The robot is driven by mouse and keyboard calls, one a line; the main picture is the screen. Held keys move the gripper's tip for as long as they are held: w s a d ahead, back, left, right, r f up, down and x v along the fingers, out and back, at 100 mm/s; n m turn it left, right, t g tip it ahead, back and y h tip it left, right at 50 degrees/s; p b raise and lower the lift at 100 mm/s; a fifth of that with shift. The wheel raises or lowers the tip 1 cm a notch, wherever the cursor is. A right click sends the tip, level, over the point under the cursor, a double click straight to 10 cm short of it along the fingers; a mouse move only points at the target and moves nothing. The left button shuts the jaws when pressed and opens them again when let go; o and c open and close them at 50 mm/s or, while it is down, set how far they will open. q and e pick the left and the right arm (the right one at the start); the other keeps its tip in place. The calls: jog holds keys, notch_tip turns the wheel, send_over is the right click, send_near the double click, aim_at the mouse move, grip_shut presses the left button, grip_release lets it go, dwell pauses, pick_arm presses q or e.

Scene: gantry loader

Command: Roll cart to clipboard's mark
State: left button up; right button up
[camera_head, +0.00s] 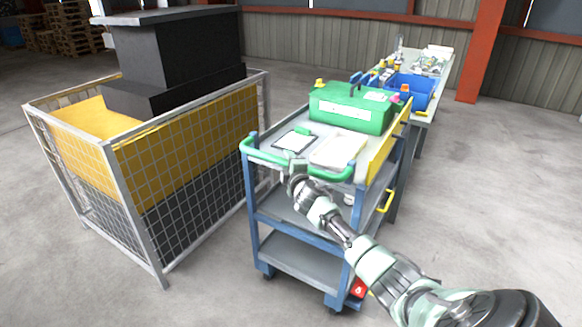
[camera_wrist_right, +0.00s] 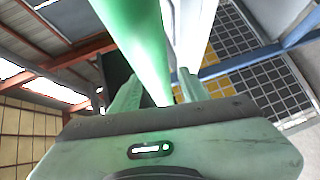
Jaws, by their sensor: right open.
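The blue-framed cart (camera_head: 290,204) has grey shelves and a green push handle (camera_head: 262,160) along its near edge. A clipboard (camera_head: 292,141) with a white sheet lies on the top shelf; its writing is too small to read. My right gripper (camera_head: 296,180) is at the middle of the handle, its jaws open. In the right wrist view the green handle (camera_wrist_right: 135,35) passes close to the fingers (camera_wrist_right: 158,90); I cannot tell whether they touch it. My left gripper is out of view. I see no floor mark.
A green toolbox (camera_head: 350,108) and a white tray (camera_head: 338,149) sit on the cart. A mesh fence (camera_head: 140,210) around a yellow and black machine stands close to its left. A bench (camera_head: 440,70) with a blue bin (camera_head: 415,90) is behind. Floor at right (camera_head: 500,190) is clear.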

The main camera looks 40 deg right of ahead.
jog(key=shift+v, duration=2.5)
